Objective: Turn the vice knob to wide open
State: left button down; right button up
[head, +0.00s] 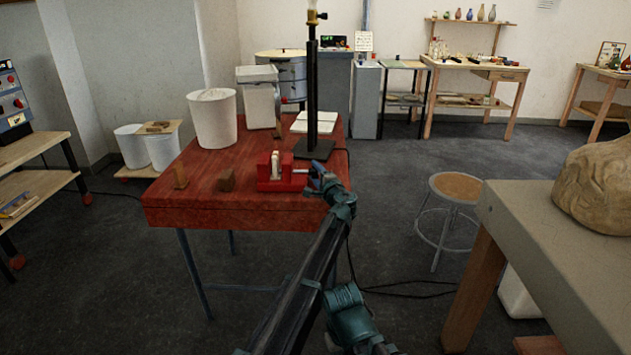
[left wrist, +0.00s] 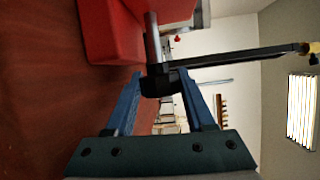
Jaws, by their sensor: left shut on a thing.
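The red vice (head: 268,184) sits on the red table near its front right, with a pale piece (head: 275,163) standing between its jaws. In the left wrist view the vice body (left wrist: 110,32) is at the top, and a grey metal screw runs from it to the black knob (left wrist: 152,86). My left gripper (head: 317,167) is at the vice's right side. In the left wrist view its blue fingers (left wrist: 160,80) stand on either side of the knob and are shut on it. My right gripper is not in view.
A black lamp stand (head: 313,95) with a socket on top rises just behind the vice and my left gripper. Two small brown blocks (head: 226,181) stand left of the vice. A white bin (head: 213,120) is at the table's back left.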

pick_arm(q)
jog(key=shift+t, duration=0.4)
jog(key=c, duration=0.5)
grip_release()
jog(key=shift+c, duration=0.2)
jog(key=shift+s, duration=0.1)
